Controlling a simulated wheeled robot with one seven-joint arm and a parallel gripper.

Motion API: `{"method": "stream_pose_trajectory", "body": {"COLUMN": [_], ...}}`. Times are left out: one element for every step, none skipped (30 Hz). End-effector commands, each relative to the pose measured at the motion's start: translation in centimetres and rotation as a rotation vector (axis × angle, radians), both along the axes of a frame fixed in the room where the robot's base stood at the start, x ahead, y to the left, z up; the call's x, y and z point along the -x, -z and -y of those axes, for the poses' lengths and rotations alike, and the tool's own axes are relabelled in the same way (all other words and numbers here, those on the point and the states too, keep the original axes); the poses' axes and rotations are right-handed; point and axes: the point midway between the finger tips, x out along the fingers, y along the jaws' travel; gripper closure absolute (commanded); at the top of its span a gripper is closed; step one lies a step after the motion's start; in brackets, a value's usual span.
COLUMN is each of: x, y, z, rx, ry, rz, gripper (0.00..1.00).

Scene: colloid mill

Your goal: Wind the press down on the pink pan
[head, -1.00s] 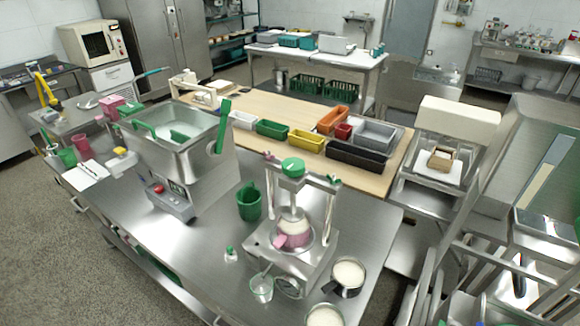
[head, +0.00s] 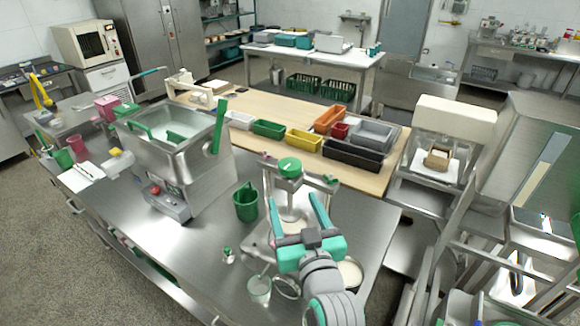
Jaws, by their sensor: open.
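The press (head: 268,192) stands on the steel table, with a round green knob (head: 289,167) on top of its frame and a screw going down between two posts. The pink pan sits under the press but is hidden behind my gripper now; only a pale round patch shows at the base of the screw. My gripper (head: 319,200), teal and grey, comes up from the bottom in front of the press. No contact with the knob shows.
A green jug (head: 246,203) stands left of the press, near a small green-capped bottle (head: 228,255). A glass beaker (head: 259,289) is at the front. A steel basin machine (head: 185,160) stands further left.

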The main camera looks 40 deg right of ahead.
Motion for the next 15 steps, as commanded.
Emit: {"method": "stream_pose_trajectory", "body": {"x": [0.2, 0.2, 0.3, 0.4, 0.4, 0.4, 0.4, 0.3, 0.1, -0.1, -0.3, -0.8, -1.2, -1.6, -2.3], "y": [-1.3, -1.7, -2.2, -2.5, -2.7, -3.0, -3.1, -3.1, -3.2, -3.2, -3.2, -3.2, -3.2, -3.2, -3.2], "z": [0.6, 0.9, 1.1, 1.2, 1.4, 1.5, 1.7, 1.8, 1.9, 2.1, 2.2, 2.4, 2.6, 2.7, 2.9], "rx": [0.009, 0.011, 0.014, 0.015, 0.016, 0.017, 0.019, 0.019, 0.018, 0.018, 0.018, 0.018, 0.018, 0.018, 0.018], "ry": [0.005, 0.006, 0.007, 0.007, 0.007, 0.008, 0.008, 0.009, 0.009, 0.010, 0.010, 0.011, 0.010, 0.010, 0.009], "rz": [0.008, 0.008, 0.009, 0.010, 0.011, 0.010, 0.011, 0.011, 0.010, 0.010, 0.010, 0.010, 0.009, 0.010, 0.010], "gripper": [0.35, 0.35, 0.35, 0.35, 0.35, 0.35, 0.35, 0.35, 0.35, 0.35, 0.35, 0.35, 0.35, 0.35, 0.35]}}
